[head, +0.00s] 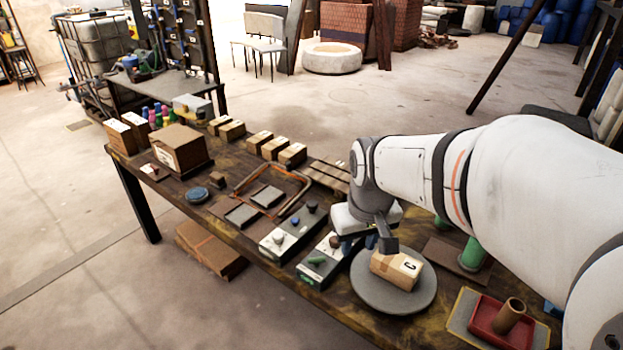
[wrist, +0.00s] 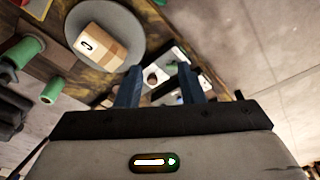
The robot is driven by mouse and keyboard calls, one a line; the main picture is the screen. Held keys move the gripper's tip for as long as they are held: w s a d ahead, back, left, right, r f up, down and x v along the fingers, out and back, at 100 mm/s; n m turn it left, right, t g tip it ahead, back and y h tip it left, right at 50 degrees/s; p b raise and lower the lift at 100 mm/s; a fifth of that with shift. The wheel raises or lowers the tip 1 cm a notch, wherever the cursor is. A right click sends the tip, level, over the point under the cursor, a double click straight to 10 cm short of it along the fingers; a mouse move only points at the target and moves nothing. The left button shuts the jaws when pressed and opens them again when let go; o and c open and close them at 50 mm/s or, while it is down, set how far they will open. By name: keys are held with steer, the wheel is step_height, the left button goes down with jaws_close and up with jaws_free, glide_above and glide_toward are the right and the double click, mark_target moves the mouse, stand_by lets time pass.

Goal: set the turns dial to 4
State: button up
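Two grey control boxes stand near the table's front edge in the head view. The left box (head: 278,245) carries a pale knob (head: 279,239), a blue knob (head: 295,221) and a dark knob (head: 312,207). The right box (head: 310,276) has a green handle (head: 317,260) and a dark knob (head: 334,241). I cannot read which knob is the turns dial or its setting. My gripper (head: 360,245) is above the right box's far end, beside the round plate. In the wrist view its blue fingers (wrist: 160,78) are apart with nothing held; a box with knobs shows beyond them.
A round grey plate (head: 377,300) bears a carton (head: 396,268) marked with a letter. A red tray (head: 487,319) with a brown cylinder is at the right. A copper-coloured frame (head: 289,210), small cartons (head: 292,154) and a larger box (head: 179,148) stand leftward.

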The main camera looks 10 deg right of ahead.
steer(key=o, duration=0.4)
steer(key=shift+n+g, duration=0.4)
steer(key=shift+n, duration=0.4)
steer(key=w, duration=0.3)
steer(key=w+f+p, duration=0.1)
steer(key=w, duration=0.2)
steer(key=w+f, duration=0.1)
steer(key=w, duration=0.3)
steer(key=shift+d+f, duration=0.15)
steer(key=shift+d, duration=0.05)
steer(key=n+g+p, duration=0.1)
steer(key=n+p, duration=0.2)
glide_toward(335, 242)
steer(key=shift+w+d+f, duration=0.15)
steer(key=shift+w+f, duration=0.15)
steer(key=shift+w, duration=0.4)
steer(key=shift+n, duration=0.3)
step_height(335, 242, down, 8)
steer(key=shift+w+f+p, duration=0.1)
steer(key=shift+p, duration=0.4)
steer(key=shift+c, duration=0.3)
steer(key=c, duration=0.9)
